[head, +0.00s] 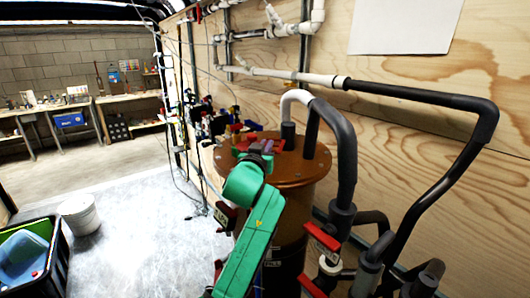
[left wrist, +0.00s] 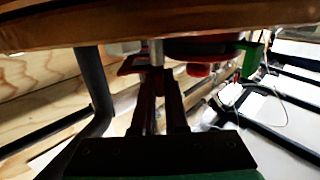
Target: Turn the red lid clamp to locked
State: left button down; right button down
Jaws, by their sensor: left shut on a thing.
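The brown filter canister (head: 316,160) stands against the plywood wall in the head view, with its round lid on top. Red clamp parts (head: 243,138) show at the lid, partly behind my left gripper (head: 262,148). In the left wrist view, my left gripper (left wrist: 160,92) is shut at a red clamp piece (left wrist: 132,66) beside a metal pin (left wrist: 156,52). The brown edge (left wrist: 90,28) crosses the top there. The clamp's exact angle is hard to tell. My right gripper is out of view.
Black and white pipes (head: 345,150) and red valve handles (head: 322,236) crowd the right of the canister. A white bucket (head: 80,214) and a black crate (head: 58,262) stand on the floor at the left. Open floor lies between them and the canister.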

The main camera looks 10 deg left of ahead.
pick_arm(q)
jog(key=n+y+b, duration=0.1)
jog(key=f+n+y+b, duration=0.1)
jog(key=y+b, duration=0.1)
jog(key=shift+d+n+y, duration=0.15)
jog(key=shift+n+y, duration=0.15)
jog(key=shift+r+n+g+y+b, duration=0.15)
jog(key=shift+n+g+y+b, duration=0.35)
jog(key=shift+y+b, duration=0.35)
jog(key=shift+r+n+g+y+b, duration=0.15)
jog(key=shift+n+g+y+b, duration=0.15)
jog(key=shift+n+y+b, duration=0.5)
jog(key=c, duration=0.9)
grip_release()
jog(key=shift+c, duration=0.2)
jog(key=shift+r, duration=0.1)
jog(key=shift+r, duration=0.1)
notch_tip(320, 180, up, 20)
jog(key=p, duration=0.1)
